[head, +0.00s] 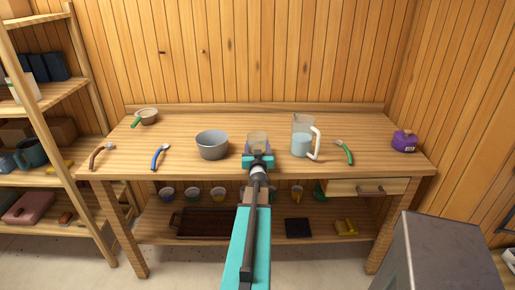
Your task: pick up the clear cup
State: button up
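The clear cup (257,137) stands upright at the middle of the wooden workbench (375,135), between a grey bowl and a clear pitcher. My gripper (257,152) is right at the cup, on its near side, with a finger showing at the left and right of the cup's lower part. The gripper body hides the cup's base. I cannot tell whether the fingers touch the cup or are closed on it.
A grey bowl (212,145) stands close left and a clear pitcher (302,137) with white handle close right. A strainer (146,117), several hand tools and a purple item (405,141) lie farther out. The bench's back strip is clear.

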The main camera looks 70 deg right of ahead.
aim_at(258, 134)
jog(key=shift+r, duration=0.75)
jog(key=shift+s+a+r, duration=0.1)
jog(key=shift+s+r, duration=0.05)
jog(key=shift+r, duration=0.3)
jog(key=shift+s+a+r, duration=0.1)
jog(key=shift+s+r, duration=0.05)
jog(key=shift+r, duration=0.25)
jog(key=s+a, duration=0.2)
jog(key=s, duration=0.1)
jog(key=s+a+p, duration=0.1)
jog(key=s, duration=0.3)
jog(key=s+a+r+p, duration=0.1)
jog(key=s+a, duration=0.1)
jog(key=s, duration=0.2)
jog(key=shift+s+a, duration=0.2)
jog(key=shift+a, duration=0.1)
jog(key=shift+s+r+p, duration=0.15)
jog(key=shift+s+p, duration=0.05)
jog(key=shift+p, duration=0.35)
jog(key=shift+s+a+p, duration=0.25)
jog(key=shift+s+p, duration=0.25)
jog(key=shift+p, duration=0.15)
jog(key=shift+s+a+p, duration=0.25)
jog(key=shift+s+p, duration=0.2)
jog(key=shift+p, duration=0.2)
